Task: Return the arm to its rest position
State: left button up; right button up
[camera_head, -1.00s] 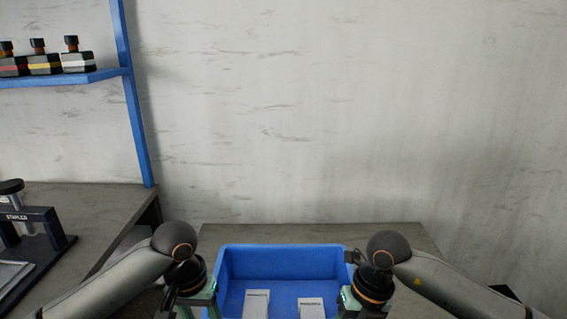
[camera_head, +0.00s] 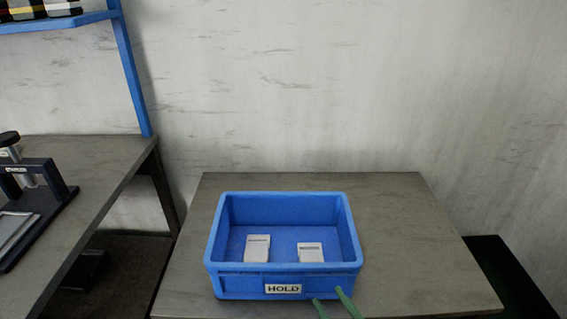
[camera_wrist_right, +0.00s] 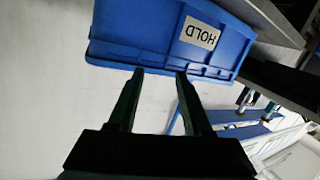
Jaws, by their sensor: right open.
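My right gripper (camera_head: 333,301) shows only as two green fingertips at the bottom edge of the head view, just in front of the blue bin. In the right wrist view its dark fingers (camera_wrist_right: 157,75) are apart with nothing between them, and the bin (camera_wrist_right: 150,32) lies beyond the tips. My left gripper and both arms are out of the head view. The blue bin (camera_head: 284,268) marked HOLD stands on a grey table, with two pale flat pieces inside, one at left (camera_head: 257,249) and one at right (camera_head: 310,252).
The grey table (camera_head: 420,260) is bare on both sides of the bin. At left stands a bench (camera_head: 90,165) with a dark press (camera_head: 35,185) and a blue shelf frame (camera_head: 130,70). A pale wall closes the back.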

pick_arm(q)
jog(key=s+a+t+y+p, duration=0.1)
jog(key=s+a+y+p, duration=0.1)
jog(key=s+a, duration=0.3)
pick_arm(e)
jog(key=s+d+f+m+g+h, duration=0.1)
jog(key=s+d+f+m+g, duration=0.15)
jog(key=s+f, duration=0.35)
jog(key=s+d+f+m+g+h, duration=0.1)
jog(key=s+d+f+g+h, duration=0.1)
jog(key=s+f+g, duration=0.3)
pick_arm(q)
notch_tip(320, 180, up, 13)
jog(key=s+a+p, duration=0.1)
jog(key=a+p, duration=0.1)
jog(key=p, duration=1.5)
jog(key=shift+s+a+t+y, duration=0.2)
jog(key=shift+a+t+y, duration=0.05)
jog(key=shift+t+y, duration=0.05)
pick_arm(e)
notch_tip(320, 180, up, 13)
jog(key=s+d+t, duration=0.1)
jog(key=s+d, duration=0.1)
jog(key=shift+d+m+t, duration=0.3)
jog(key=shift+m+t, duration=0.05)
jog(key=shift+m, duration=0.1)
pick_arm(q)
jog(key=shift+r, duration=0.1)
